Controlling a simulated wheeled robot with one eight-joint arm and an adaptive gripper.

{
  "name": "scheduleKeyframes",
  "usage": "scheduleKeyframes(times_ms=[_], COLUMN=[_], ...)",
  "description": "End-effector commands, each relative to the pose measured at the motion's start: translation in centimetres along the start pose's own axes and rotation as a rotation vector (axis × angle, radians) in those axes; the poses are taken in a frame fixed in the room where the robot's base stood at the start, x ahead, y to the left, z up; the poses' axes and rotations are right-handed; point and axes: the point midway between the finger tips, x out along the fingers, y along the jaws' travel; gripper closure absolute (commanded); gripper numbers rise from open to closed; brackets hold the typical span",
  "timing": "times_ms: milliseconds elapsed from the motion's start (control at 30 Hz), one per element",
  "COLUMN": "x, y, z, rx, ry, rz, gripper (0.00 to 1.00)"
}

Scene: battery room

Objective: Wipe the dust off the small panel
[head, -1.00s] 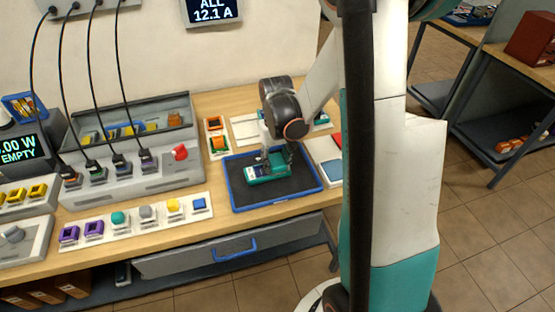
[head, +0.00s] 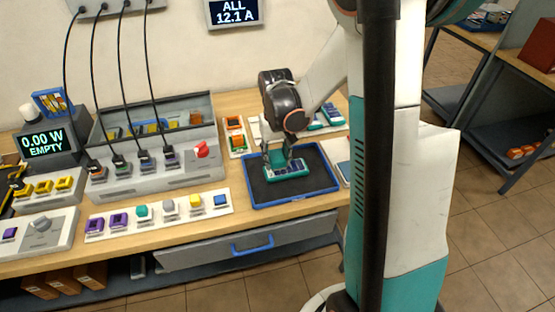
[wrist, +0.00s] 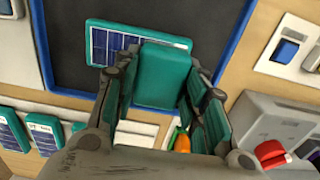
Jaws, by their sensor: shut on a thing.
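The small panel (head: 297,168) has blue cells in a teal frame and lies in the blue-rimmed black tray. It also shows in the wrist view (wrist: 112,48), where its left cells look dark blue with pale lines. My gripper (head: 280,159) is directly over the panel. In the wrist view my gripper (wrist: 160,95) is shut on a teal block (wrist: 165,72), which hides the panel's right part. I cannot tell whether the block touches the panel. I see no clear dust on the uncovered cells.
The tray (head: 298,199) sits on the wooden bench near its front edge. A strip of coloured plugs (head: 153,217) and a grey cabled console (head: 160,178) stand to its left. Other teal-framed panels (head: 331,113) lie behind. A drawer with a blue handle (head: 252,247) is below.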

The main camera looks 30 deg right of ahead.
Motion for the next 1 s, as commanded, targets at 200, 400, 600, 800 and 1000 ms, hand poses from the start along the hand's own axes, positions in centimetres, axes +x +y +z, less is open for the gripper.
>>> scheduleKeyframes(times_ms=[200, 400, 600, 800, 1000], x=[-2.3, -4.0, -4.9, -4.8, -4.8], y=[-0.2, -0.4, -0.5, -0.5, -0.5], z=[-0.4, -0.7, -0.9, -0.9, -0.9], rx=[-0.002, -0.003, -0.004, -0.004, -0.004], ry=[0.000, 0.000, 0.000, 0.000, 0.000], rz=[0.000, 0.000, 0.000, 0.000, 0.000], gripper=[0.83, 0.83, 0.83, 0.83, 0.83])
